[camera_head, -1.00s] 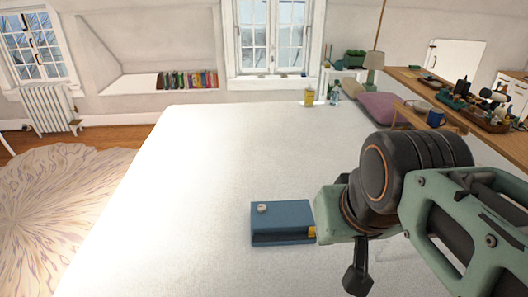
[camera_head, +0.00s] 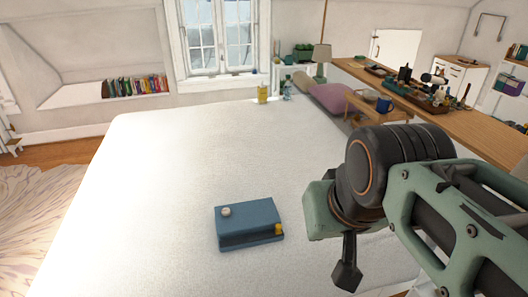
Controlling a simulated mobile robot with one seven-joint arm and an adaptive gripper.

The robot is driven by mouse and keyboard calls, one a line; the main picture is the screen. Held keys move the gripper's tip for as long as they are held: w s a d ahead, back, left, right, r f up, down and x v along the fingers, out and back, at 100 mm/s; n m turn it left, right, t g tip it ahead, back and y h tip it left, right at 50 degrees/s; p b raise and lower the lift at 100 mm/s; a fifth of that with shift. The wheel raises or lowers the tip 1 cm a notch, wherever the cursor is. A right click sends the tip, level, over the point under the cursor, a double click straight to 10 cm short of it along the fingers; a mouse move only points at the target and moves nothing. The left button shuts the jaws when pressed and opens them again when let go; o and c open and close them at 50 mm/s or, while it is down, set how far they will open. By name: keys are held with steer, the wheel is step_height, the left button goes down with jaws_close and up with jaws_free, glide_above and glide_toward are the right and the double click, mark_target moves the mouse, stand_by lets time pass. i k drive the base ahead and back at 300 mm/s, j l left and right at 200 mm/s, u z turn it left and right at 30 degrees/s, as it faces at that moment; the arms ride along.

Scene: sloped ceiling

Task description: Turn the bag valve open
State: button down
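A blue, flat, box-like bag (camera_head: 249,226) lies on the white bed (camera_head: 150,190), near the middle of the head view. A small round pale knob (camera_head: 225,211), which looks like the valve, sits on its top near the back left corner. A small yellow piece (camera_head: 278,229) shows at its front right corner. My arm comes in from the right, with its green and black end to the right of the bag and apart from it in the picture. A dark part of my gripper (camera_head: 347,275) hangs below the wrist. Its fingers cannot be made out clearly, and nothing is seen held.
The bed around the bag is clear. A yellow bottle (camera_head: 263,93) and a clear bottle (camera_head: 287,88) stand at its far edge. A pink cushion (camera_head: 332,97) and a long wooden counter (camera_head: 440,117) with clutter lie to the right. A rug (camera_head: 40,215) is on the floor left.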

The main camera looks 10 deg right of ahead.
mark_target(226, 212)
steer(key=i+l+u, duration=0.1)
steer(key=l+u, duration=0.15)
steer(key=l, duration=0.2)
steer(key=u, duration=0.5)
steer(key=i+j+z, duration=0.7)
steer(key=j+z, duration=0.2)
steer(key=k+z, duration=0.1)
steer(key=i+u, duration=0.15)
